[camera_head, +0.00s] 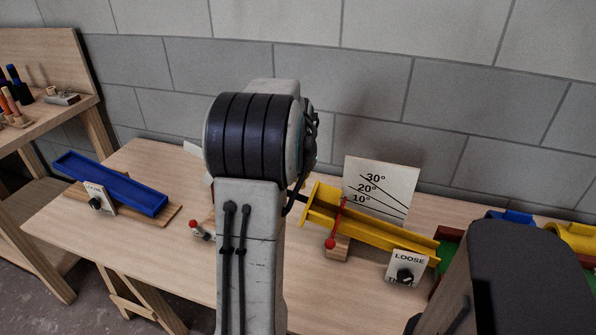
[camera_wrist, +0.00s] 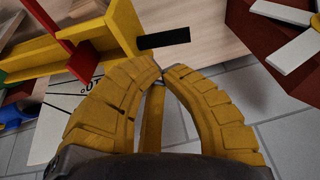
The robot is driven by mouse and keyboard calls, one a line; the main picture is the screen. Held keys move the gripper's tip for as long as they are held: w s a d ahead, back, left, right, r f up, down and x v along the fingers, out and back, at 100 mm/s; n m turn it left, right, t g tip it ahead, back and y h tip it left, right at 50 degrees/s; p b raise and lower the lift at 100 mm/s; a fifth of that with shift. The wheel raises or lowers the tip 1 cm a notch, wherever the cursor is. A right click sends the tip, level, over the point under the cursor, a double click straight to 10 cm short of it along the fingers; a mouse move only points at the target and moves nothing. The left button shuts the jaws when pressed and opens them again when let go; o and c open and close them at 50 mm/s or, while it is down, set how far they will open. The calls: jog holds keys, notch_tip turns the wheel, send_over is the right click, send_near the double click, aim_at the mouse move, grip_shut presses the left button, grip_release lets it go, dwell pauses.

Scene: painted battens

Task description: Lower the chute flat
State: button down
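The yellow chute (camera_head: 390,232) slopes in the head view, its left end higher than its right. A marked angle board (camera_head: 399,176) stands behind it. A red lever (camera_head: 338,224) crosses its front side. A knob plate reading LOOSE (camera_head: 407,267) stands at its lower right end. In the wrist view the chute (camera_wrist: 122,25) is at upper left, with a black handle (camera_wrist: 163,39) sticking out of its end. My gripper (camera_wrist: 161,76) has its yellow fingertips together with nothing between them, just short of the handle in the picture. My arm hides the gripper in the head view.
A blue chute (camera_head: 112,184) with its own LOOSE knob is at left on the bench (camera_head: 140,254). A small red-balled lever (camera_head: 196,228) is beside my arm. Blue and yellow bins (camera_head: 574,240) are at right. A dark red piece with white bars (camera_wrist: 288,62) is in the wrist view.

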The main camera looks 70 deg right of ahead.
jog(key=shift+w+a+x, duration=0.15)
jog(key=shift+x, duration=1.15)
jog(key=shift+w+a+x, duration=0.1)
jog(key=shift+a+x, duration=0.1)
jog(key=shift+x, duration=1.15)
jog(key=shift+f, duration=0.1)
jog(key=shift+b, duration=0.3)
notch_tip(320, 180, down, 8)
jog(key=w+b, duration=0.2)
jog(key=b, duration=0.4)
jog(key=shift+b, duration=0.4)
jog(key=shift+r, duration=0.25)
